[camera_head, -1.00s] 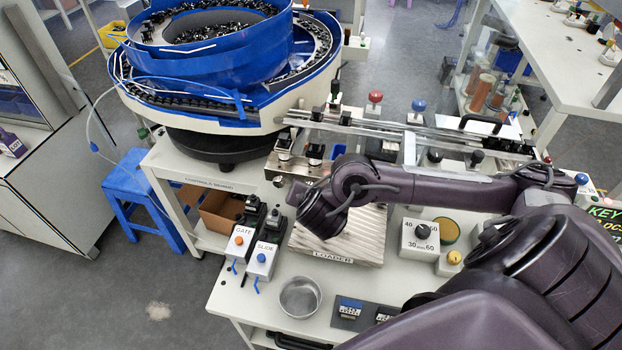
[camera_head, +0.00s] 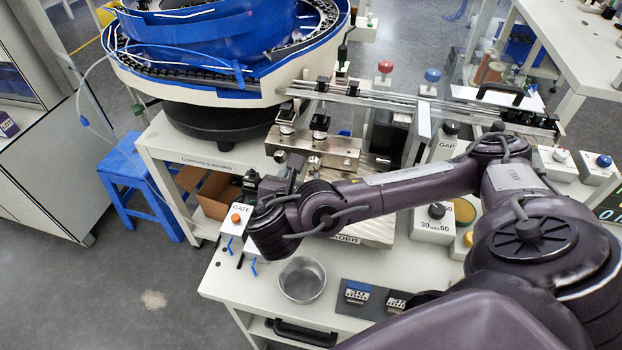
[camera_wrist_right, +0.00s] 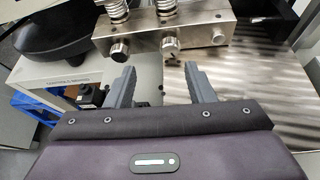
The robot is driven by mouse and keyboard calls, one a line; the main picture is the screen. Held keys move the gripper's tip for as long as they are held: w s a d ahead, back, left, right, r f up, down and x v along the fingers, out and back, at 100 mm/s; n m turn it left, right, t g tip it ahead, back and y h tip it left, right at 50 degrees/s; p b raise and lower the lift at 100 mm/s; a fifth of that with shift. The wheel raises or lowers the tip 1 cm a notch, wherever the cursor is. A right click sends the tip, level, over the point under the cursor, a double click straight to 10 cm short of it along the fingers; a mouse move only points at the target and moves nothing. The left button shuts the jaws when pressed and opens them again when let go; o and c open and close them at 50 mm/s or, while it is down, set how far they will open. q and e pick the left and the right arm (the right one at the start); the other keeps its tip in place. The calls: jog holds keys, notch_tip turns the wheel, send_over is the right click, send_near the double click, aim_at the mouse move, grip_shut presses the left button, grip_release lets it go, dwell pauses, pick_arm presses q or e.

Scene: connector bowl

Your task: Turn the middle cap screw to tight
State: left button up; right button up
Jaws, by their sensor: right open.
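A metal block (camera_wrist_right: 160,35) with three round cap screws on its front face shows in the right wrist view. The middle cap screw (camera_wrist_right: 169,47) lies between a left one (camera_wrist_right: 119,48) and a right one (camera_wrist_right: 218,38). My right gripper (camera_wrist_right: 160,74) is open and empty. Its fingertips point at the block, with the middle cap screw just above the gap between them; they appear apart from it. In the head view the block (camera_head: 312,146) stands below the feeder rail, and my right wrist hides part of its front. My left gripper is not in view.
A blue bowl feeder (camera_head: 215,50) stands behind at the left. The GATE box (camera_head: 236,217) is close beside my right wrist.

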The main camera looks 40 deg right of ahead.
aim_at(313, 165)
jog(key=shift+s+d+f+h+b, duration=0.2)
jog(key=shift+s+f+h+b, duration=0.1)
jog(key=shift+s+f+h, duration=0.1)
jog(key=shift+w+d+f, duration=0.1)
jog(key=shift+w+d, duration=0.05)
jog(key=shift+d, duration=0.1)
jog(key=x, duration=0.7)
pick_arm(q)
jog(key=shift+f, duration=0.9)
pick_arm(e)
jog(key=shift+c, duration=0.3)
